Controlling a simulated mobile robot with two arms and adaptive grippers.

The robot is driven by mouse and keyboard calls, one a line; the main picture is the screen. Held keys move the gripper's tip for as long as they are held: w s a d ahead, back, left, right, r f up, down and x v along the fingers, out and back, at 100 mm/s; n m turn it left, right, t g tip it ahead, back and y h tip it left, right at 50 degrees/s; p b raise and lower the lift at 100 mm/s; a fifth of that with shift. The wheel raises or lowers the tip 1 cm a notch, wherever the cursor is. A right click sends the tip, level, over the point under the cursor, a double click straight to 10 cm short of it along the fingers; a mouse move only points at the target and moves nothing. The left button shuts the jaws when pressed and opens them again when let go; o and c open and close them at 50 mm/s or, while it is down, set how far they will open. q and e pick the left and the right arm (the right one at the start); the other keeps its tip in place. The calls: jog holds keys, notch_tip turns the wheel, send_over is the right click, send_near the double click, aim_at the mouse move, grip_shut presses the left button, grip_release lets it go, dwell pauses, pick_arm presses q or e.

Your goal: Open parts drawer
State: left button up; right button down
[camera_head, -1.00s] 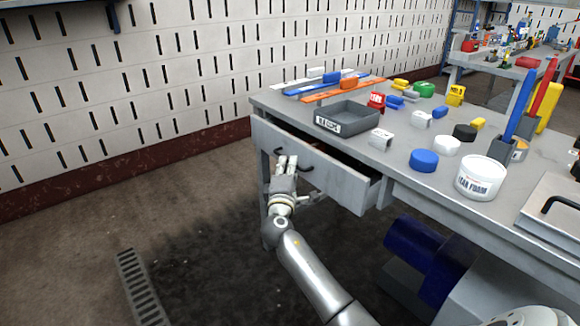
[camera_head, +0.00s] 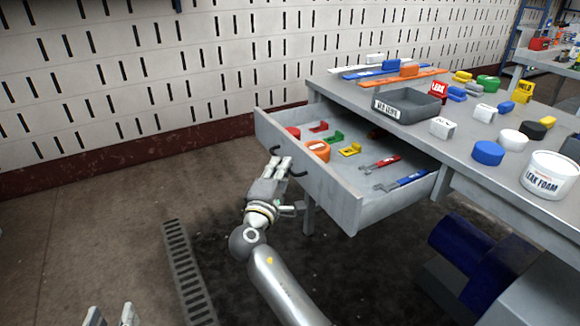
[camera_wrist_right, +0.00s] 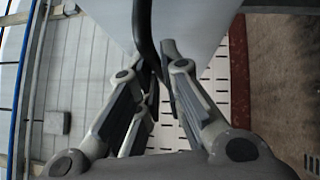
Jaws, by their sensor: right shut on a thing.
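The grey parts drawer (camera_head: 345,205) is pulled well out of the workbench in the head view, and its inside shows. My right gripper (camera_head: 278,166) is at the drawer's front, shut on the black drawer handle (camera_head: 298,173). In the right wrist view the fingers of the right gripper (camera_wrist_right: 160,65) close around the dark handle bar (camera_wrist_right: 144,35). My left gripper (camera_head: 111,315) shows only its two fingertips at the bottom left edge of the head view. They are apart with nothing between them.
The drawer holds an orange ring (camera_head: 317,150), small red, green and yellow parts, a red wrench (camera_head: 380,164) and a blue wrench (camera_head: 402,182). A grey tray (camera_head: 408,105) and a white tub (camera_head: 550,178) stand on the workbench (camera_head: 462,142). The floor before the drawer is clear.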

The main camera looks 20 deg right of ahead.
jog(key=shift+a+f, duration=0.1)
jog(key=c, duration=1.6)
grip_release()
jog(key=shift+o, duration=0.2)
jog(key=shift+s, duration=0.1)
jog(key=v, duration=1.2)
